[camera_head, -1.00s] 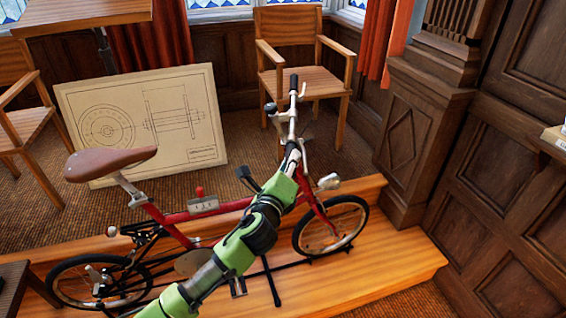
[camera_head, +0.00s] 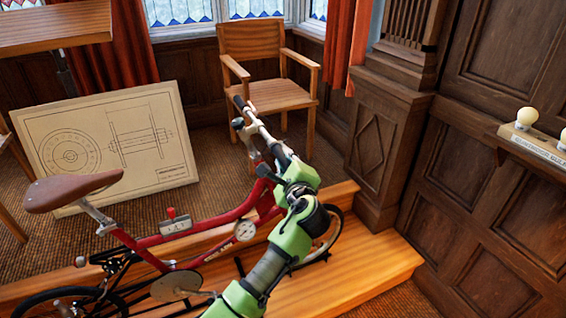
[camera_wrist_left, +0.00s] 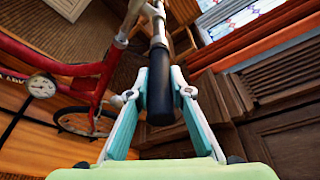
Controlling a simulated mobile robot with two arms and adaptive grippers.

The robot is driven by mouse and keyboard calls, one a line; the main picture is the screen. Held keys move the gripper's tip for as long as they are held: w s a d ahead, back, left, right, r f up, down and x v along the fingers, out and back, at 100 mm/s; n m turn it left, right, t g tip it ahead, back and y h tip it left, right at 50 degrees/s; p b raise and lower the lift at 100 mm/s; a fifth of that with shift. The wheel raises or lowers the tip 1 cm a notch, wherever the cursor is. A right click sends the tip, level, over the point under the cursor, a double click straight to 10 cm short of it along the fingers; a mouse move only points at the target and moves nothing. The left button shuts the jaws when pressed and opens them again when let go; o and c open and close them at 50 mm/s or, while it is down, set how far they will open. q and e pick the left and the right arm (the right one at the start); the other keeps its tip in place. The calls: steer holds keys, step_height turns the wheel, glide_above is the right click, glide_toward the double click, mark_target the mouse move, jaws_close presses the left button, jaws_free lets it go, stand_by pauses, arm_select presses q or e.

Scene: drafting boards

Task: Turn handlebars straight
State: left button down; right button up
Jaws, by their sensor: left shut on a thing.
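The red bicycle (camera_head: 212,230) stands on the low wooden platform, its brown saddle (camera_head: 75,190) at the left. Its handlebars (camera_head: 262,132) slant from a black far grip at upper left to the near end at lower right. The front wheel (camera_head: 333,236) is mostly hidden behind my arm. My left gripper (camera_head: 285,163) is at the near handlebar end. In the left wrist view, my left gripper's fingers (camera_wrist_left: 160,93) are shut around the black handlebar grip (camera_wrist_left: 160,80), with the silver bar beyond it. My right gripper is not in view.
The wooden platform (camera_head: 372,262) has a front edge under the bicycle. Panelled wall (camera_head: 490,220) and a shelf with bulbs (camera_head: 530,145) close off the right.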

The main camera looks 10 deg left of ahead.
arm_select(q)
steer(key=shift+r, duration=0.2)
steer(key=c, duration=1.8)
jaws_free()
steer(key=shift+f, duration=0.1)
steer(key=shift+c, duration=0.2)
steer(key=v, duration=1.2)
